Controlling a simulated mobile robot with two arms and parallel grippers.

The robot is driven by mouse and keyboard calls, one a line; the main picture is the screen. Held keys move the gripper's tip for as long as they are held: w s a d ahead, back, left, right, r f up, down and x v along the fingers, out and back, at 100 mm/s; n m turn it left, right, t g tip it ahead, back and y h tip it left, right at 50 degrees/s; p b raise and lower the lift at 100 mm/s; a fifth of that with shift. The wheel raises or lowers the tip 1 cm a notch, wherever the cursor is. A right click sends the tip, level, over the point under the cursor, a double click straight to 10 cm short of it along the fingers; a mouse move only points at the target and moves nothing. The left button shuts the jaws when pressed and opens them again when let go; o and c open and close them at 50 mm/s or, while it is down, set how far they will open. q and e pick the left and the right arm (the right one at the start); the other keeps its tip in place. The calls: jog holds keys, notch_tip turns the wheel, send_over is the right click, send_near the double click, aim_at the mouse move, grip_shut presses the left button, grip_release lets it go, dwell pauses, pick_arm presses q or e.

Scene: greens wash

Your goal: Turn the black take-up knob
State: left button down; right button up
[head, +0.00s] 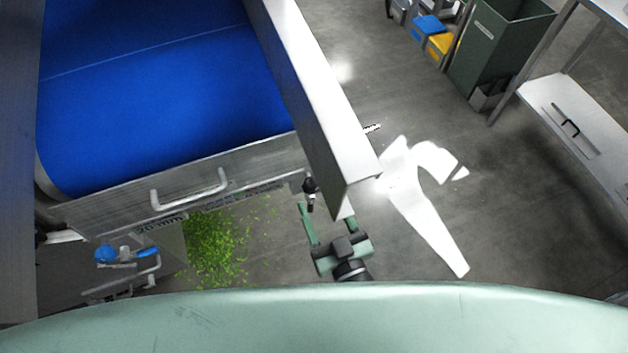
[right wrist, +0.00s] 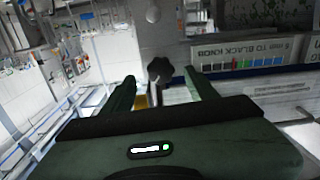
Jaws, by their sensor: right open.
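The black take-up knob (head: 310,186) sticks out below the corner of the conveyor's metal end frame. My right gripper (head: 326,212) is open just in front of it, its two green fingers pointing toward the frame. In the right wrist view, the lobed black knob (right wrist: 160,69) appears in the gap between the open fingertips of the right gripper (right wrist: 159,80), near their ends. The fingers look apart from it, and I cannot tell the exact depth left between them. My left gripper is not in view.
The blue conveyor belt (head: 165,95) lies at left, with a metal handle (head: 190,190) on its end plate. A long metal beam (head: 315,95) runs beside the belt. Green scraps (head: 217,245) cover the floor below. A dark bin (head: 498,45) and a shelf (head: 580,125) stand at right.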

aim_at(314, 191)
jog(key=shift+x, duration=2.3)
grip_shut()
jog(key=shift+a+p, duration=0.1)
jog(key=shift+p, duration=0.2)
jog(key=shift+m+p, duration=0.35)
jog(key=shift+m, duration=0.65)
jog(key=m, duration=0.2)
jog(key=shift+m+p, duration=0.3)
jog(key=shift+p, duration=0.05)
jog(key=m, duration=0.2)
jog(key=shift+m, duration=1.9)
